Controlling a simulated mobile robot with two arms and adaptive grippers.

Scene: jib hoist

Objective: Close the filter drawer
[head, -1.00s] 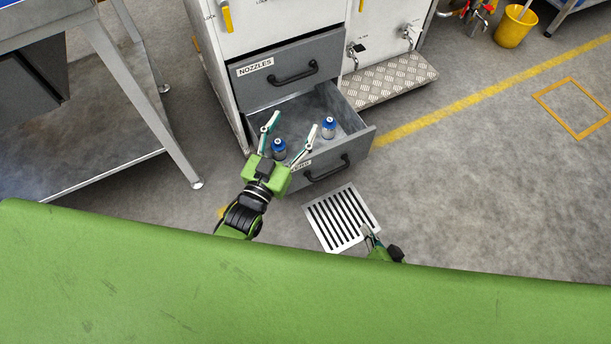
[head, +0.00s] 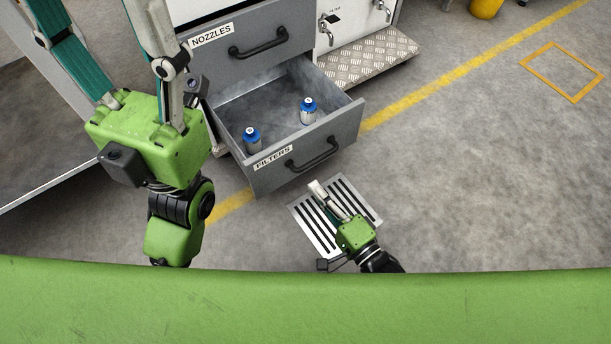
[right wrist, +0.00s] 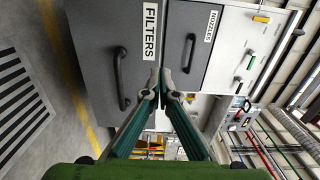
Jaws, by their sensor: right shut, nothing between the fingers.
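The grey filter drawer (head: 343,128), labelled FILTERS, stands pulled out from the cabinet. My right gripper (head: 319,190) is shut and empty, low in front of the drawer above the floor grate. The right wrist view shows its closed fingertips (right wrist: 161,80) pointing toward the drawer front (right wrist: 95,55); I cannot tell whether they touch. My left gripper (head: 108,45) is raised left of the drawer, fingers spread, tips out of view.
The closed NOZZLES drawer (head: 275,30) is directly above. A tread-plate step (head: 365,55) is right of the open drawer. A slotted floor grate (head: 370,190) lies in front. Open floor extends to the right, beyond a yellow line (head: 440,90).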

